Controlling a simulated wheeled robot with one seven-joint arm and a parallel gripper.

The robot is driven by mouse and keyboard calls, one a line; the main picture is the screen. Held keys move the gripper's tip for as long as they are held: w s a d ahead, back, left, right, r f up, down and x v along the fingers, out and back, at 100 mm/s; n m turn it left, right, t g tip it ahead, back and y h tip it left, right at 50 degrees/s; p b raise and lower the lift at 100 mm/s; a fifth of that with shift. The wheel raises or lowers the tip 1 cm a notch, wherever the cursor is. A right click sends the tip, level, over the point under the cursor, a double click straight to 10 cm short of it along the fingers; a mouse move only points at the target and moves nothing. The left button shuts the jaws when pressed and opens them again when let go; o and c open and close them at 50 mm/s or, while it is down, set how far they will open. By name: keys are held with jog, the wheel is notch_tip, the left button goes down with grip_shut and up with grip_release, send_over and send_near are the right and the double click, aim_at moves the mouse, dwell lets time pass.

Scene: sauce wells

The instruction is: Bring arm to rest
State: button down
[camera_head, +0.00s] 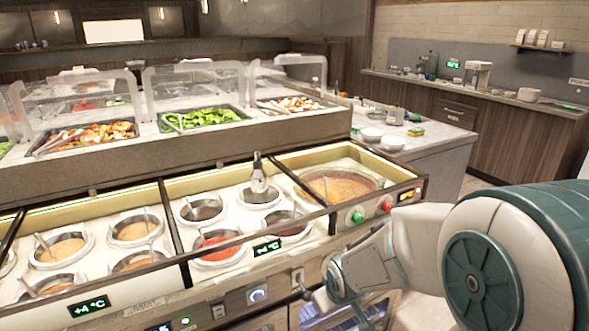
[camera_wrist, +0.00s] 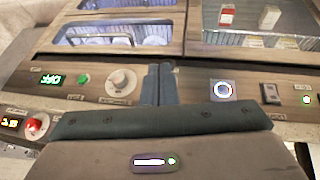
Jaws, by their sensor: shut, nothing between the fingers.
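My arm reaches in from the right edge of the head view and bends down in front of the sauce counter (camera_head: 150,297). Its wrist end is low, in front of the counter's control panel. In the wrist view my gripper (camera_wrist: 158,82) has its two dark fingers together, with nothing between them. The fingertips point toward the counter front, between a white knob (camera_wrist: 121,82) and a blue-ringed dial (camera_wrist: 222,90). I cannot tell whether they touch the panel.
Sauce wells sit in the counter top, with a red sauce (camera_head: 219,246) and a large brown one (camera_head: 340,186). A dark-handled utensil (camera_head: 258,175) stands in one well. Red (camera_head: 386,205) and green (camera_head: 357,215) buttons are close to my arm. Open floor lies behind it.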

jog(key=s+d+r+m+g+p, duration=0.1)
jog(key=s+d+r+m+p, duration=0.1)
jog(key=s+r+p, duration=0.3)
jog(key=s+d+r+m+g+p, duration=0.1)
jog(key=s+d+r+m+p, duration=0.2)
jog(key=s+r, duration=0.9)
notch_tip(320, 180, up, 5)
jog(key=shift+f+m+g+p, duration=0.25)
jog(key=shift+m+p, duration=0.25)
jog(key=shift+p, duration=0.75)
jog(key=shift+w+d, duration=0.1)
